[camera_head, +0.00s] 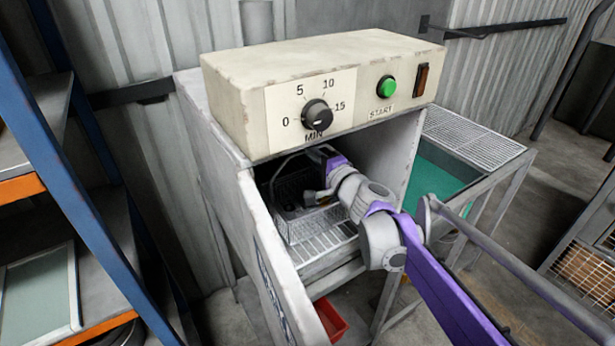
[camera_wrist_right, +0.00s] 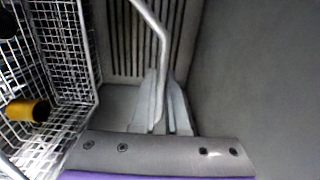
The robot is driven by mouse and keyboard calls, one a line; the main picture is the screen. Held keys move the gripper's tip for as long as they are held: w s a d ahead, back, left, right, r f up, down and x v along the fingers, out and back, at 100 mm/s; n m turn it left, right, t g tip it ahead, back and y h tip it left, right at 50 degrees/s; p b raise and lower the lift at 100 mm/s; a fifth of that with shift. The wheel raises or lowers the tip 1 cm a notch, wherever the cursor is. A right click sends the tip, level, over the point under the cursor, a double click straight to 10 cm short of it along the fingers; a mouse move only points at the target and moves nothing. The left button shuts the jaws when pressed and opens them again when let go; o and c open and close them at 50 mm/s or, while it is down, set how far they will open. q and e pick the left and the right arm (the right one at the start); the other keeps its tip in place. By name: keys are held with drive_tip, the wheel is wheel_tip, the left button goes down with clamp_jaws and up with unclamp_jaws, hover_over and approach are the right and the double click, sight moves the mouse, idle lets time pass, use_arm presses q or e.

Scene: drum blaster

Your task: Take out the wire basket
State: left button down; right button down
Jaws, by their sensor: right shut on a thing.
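The wire basket (camera_head: 297,232) sits inside the open chamber of the cream and grey blaster cabinet, on a slatted floor. Dark parts lie in it. It also shows at the left of the right wrist view (camera_wrist_right: 70,55), with a yellow and dark piece (camera_wrist_right: 27,110) inside. My right arm reaches in through the cabinet opening. My right gripper (camera_wrist_right: 160,118) is shut on the basket's bent wire handle (camera_wrist_right: 160,50), beside the basket wall. In the head view the gripper's fingertips are mostly hidden by my wrist and shadow. My left gripper is not in view.
The control box (camera_head: 325,85) overhangs the opening, and the open door (camera_head: 275,270) stands at its left. A red bin (camera_head: 330,320) is below. A grated table (camera_head: 465,135) stands at the right, and a blue-framed shelf (camera_head: 85,185) at the left.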

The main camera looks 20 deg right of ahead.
drive_tip(key=shift+r, duration=0.15)
drive_tip(key=shift+s+r, duration=0.2)
drive_tip(key=shift+r, duration=0.35)
wheel_tip(320, 180, up, 6)
drive_tip(key=shift+f+p, duration=0.1)
drive_tip(key=shift+p, duration=0.45)
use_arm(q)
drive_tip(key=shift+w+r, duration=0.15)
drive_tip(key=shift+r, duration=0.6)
use_arm(e)
drive_tip(key=s+d, duration=0.2)
drive_tip(key=s, duration=1.7)
drive_tip(key=shift+s+d, duration=0.2)
drive_tip(key=shift+d, duration=0.2)
drive_tip(key=shift+f, duration=0.1)
